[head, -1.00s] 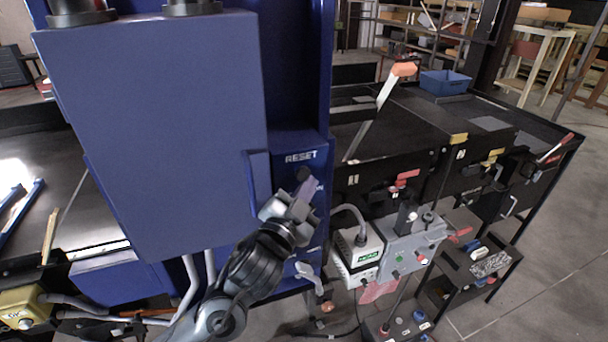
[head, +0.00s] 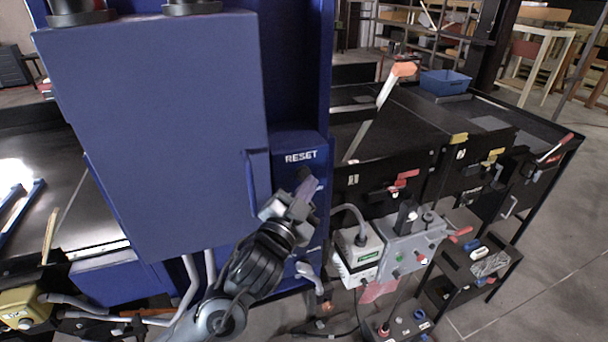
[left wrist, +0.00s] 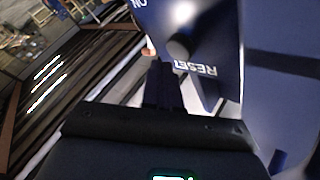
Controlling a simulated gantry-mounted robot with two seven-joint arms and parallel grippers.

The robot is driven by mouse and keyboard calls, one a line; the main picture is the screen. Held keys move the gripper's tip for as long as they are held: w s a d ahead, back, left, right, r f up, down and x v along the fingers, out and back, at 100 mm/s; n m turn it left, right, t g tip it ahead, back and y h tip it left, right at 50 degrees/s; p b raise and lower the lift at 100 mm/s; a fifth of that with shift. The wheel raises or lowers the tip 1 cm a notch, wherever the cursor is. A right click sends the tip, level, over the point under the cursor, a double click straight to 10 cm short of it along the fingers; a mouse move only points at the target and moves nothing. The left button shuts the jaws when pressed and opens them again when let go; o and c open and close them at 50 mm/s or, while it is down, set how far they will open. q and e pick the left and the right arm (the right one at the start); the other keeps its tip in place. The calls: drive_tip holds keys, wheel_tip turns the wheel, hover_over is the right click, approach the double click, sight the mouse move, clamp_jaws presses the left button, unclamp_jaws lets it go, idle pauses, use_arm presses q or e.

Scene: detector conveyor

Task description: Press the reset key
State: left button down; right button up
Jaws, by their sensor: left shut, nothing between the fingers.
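The blue panel (head: 315,165) on the detector carries a white RESET label (head: 301,157). A dark round key (head: 303,174) sits just below the label. The left wrist view shows the key as a dark knob (left wrist: 180,46) beside the upside-down RESET lettering (left wrist: 195,68). My left gripper (head: 304,192) is shut and empty, close below the key and partly covering the panel. Its closed fingers (left wrist: 163,82) point towards the panel in the left wrist view. The fingertips look apart from the knob, though the exact gap is hard to tell. My right gripper is not in view.
The large blue detector cabinet (head: 160,130) stands left of the panel. A grey control box (head: 407,250) and a white box (head: 358,255) hang to the right, below the black conveyor bins (head: 400,165). A blue tray (head: 445,82) lies at the back.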

use_arm(q)
drive_tip(key=shift+w, duration=0.1)
idle(0.6)
drive_tip(key=shift+w+a, duration=0.15)
drive_tip(key=shift+w, duration=0.15)
drive_tip(key=shift+w+a, duration=0.15)
drive_tip(key=shift+w, duration=0.05)
idle(0.6)
